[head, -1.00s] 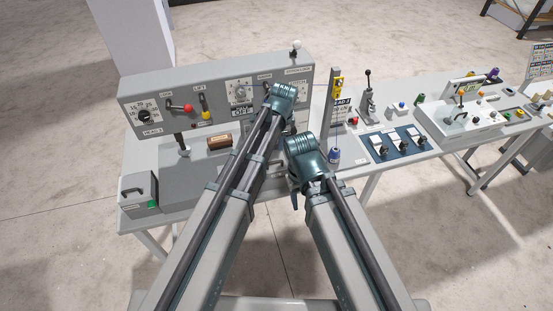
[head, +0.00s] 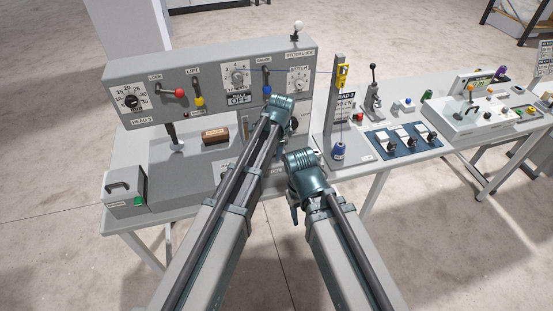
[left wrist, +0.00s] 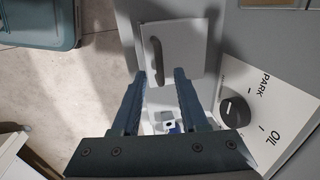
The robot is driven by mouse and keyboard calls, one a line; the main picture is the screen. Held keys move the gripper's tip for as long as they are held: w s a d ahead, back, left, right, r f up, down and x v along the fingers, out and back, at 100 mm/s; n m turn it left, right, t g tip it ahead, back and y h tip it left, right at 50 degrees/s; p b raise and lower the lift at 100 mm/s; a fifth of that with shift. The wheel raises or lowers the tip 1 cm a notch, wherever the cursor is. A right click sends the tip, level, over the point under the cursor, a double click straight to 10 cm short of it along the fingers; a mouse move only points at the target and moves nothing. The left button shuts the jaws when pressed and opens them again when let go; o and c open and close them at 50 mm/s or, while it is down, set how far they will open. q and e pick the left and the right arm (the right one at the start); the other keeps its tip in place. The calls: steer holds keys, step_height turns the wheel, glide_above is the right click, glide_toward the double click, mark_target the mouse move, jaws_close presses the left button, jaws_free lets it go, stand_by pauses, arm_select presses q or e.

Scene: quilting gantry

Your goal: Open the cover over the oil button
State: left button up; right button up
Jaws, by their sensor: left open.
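A light grey square cover (left wrist: 190,45) with a dark curved handle (left wrist: 156,60) lies flat and looks shut in the left wrist view. The label OIL and a black round knob (left wrist: 235,111) are to its right. I see no button under the cover. My left gripper (left wrist: 160,73) is open and empty, its fingertips over the cover's near part, the left one close to the handle; contact cannot be told. In the head view my left gripper (head: 287,124) is in front of the grey panel, its fingers mostly hidden. My right gripper (head: 294,212) is lower, fingers mostly hidden.
The grey control panel (head: 150,72) with dials and levers stands behind. A grey box (head: 122,190) with a handle and green button is at the table's left. A post with a blue weight (head: 338,151) stands close right of my arms. Switches fill the right table.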

arm_select(q)
steer(key=shift+w+f, duration=0.1)
steer(key=shift+f, duration=0.55)
jaws_close()
stand_by(1.0)
